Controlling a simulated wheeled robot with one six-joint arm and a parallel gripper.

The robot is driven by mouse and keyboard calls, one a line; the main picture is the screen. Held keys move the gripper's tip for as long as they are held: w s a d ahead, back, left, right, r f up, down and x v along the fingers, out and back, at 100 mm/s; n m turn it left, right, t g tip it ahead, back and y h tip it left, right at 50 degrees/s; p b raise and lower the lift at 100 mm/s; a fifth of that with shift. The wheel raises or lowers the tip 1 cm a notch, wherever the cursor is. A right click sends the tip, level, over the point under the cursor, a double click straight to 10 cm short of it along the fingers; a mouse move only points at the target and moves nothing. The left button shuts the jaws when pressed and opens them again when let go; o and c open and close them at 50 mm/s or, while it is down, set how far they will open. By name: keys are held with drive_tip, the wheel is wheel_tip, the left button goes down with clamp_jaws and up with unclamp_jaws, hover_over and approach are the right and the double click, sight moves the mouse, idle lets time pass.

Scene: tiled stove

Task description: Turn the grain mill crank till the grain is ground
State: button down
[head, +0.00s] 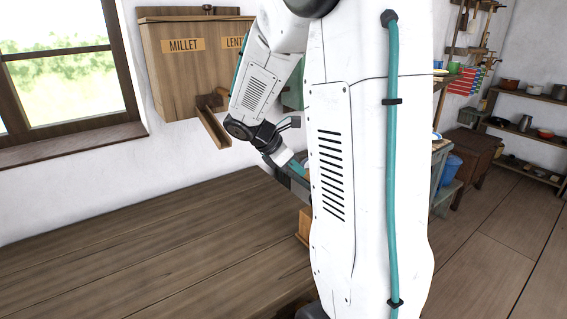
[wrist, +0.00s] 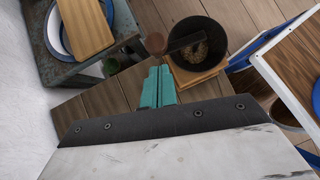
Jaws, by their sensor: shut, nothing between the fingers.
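The grain mill shows in the wrist view as a round dark hopper (wrist: 222,30) with grain inside, on a square wooden body (wrist: 198,76). A dark crank arm crosses over the hopper to a brown wooden knob (wrist: 155,43) at its left. My gripper (wrist: 159,70) has its teal fingers pressed together, empty, close to the knob in the picture; I cannot tell whether it touches it. In the head view my gripper (head: 303,170) is partly hidden by my own arm, and the mill is mostly hidden behind it.
A wooden board (wrist: 84,25) lies over a blue-rimmed plate on a grey table at the wrist view's upper left. A blue-edged, wood-topped piece (wrist: 295,65) is at the right. In the head view, a wooden grain bin (head: 175,75) hangs on the wall above a bare wooden counter (head: 150,245).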

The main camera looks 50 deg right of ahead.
drive_tip(key=shift+s+d+f, duration=0.1)
drive_tip(key=shift+s+d, duration=0.2)
drive_tip(key=shift+d, duration=0.35)
drive_tip(key=shift+d+m, duration=0.25)
drive_tip(key=shift+m, duration=0.05)
drive_tip(key=shift+d+g, duration=0.15)
drive_tip(key=shift+g, duration=0.15)
drive_tip(key=shift+s+d+m+g+y, duration=0.2)
drive_tip(key=shift+d+m+g+y, duration=0.7)
drive_tip(key=shift+m, duration=0.8)
drive_tip(key=shift+s+d+m+g+y, duration=0.2)
drive_tip(key=shift+d+m+g+y, duration=0.4)
drive_tip(key=shift+d+m+y, duration=0.7)
drive_tip(key=shift+d+m+h, duration=0.1)
drive_tip(key=shift+m+h, duration=0.2)
drive_tip(key=shift+m, duration=0.2)
